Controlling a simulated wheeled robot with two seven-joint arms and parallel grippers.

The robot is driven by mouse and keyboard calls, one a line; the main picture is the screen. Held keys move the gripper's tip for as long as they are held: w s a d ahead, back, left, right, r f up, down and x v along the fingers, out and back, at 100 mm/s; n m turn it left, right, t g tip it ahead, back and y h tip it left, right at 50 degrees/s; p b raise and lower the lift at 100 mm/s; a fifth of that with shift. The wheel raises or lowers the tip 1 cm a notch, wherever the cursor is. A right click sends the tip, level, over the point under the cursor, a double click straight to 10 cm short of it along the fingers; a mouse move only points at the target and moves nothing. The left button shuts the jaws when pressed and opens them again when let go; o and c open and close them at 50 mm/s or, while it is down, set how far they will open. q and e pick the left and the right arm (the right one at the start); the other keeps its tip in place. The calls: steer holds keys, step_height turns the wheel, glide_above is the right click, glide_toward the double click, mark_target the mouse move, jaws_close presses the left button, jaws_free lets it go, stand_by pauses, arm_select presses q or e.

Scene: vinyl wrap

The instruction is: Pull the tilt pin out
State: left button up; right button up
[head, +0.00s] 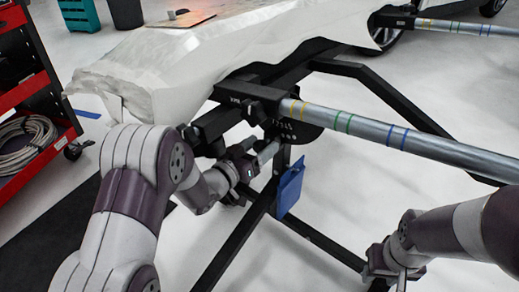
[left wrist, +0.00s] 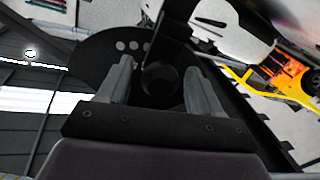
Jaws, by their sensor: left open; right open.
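A black tilt plate with a row of holes (head: 304,132) sits under the bar end of the black stand; it also shows in the left wrist view (left wrist: 92,58). My left gripper (head: 270,152) is beside this plate. In the left wrist view my left gripper (left wrist: 160,68) is open, its two grey fingers spread on either side of a dark round part (left wrist: 158,82). This part may be the tilt pin's end, but I cannot tell for certain. No pin is clear in the head view. My right gripper (head: 402,280) is open at the lower right, away from the stand.
A silver bar with coloured bands (head: 400,137) runs right from the stand, above my right arm. A white wrapped panel (head: 200,60) lies over the stand. A blue tag (head: 290,188) hangs below the plate. A red cart (head: 35,95) stands at left.

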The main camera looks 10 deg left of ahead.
arm_select(q)
steer(key=shift+w, duration=0.1)
jaws_close()
steer(key=shift+p+v, duration=0.95)
steer(key=shift+v, duration=0.4)
jaws_free()
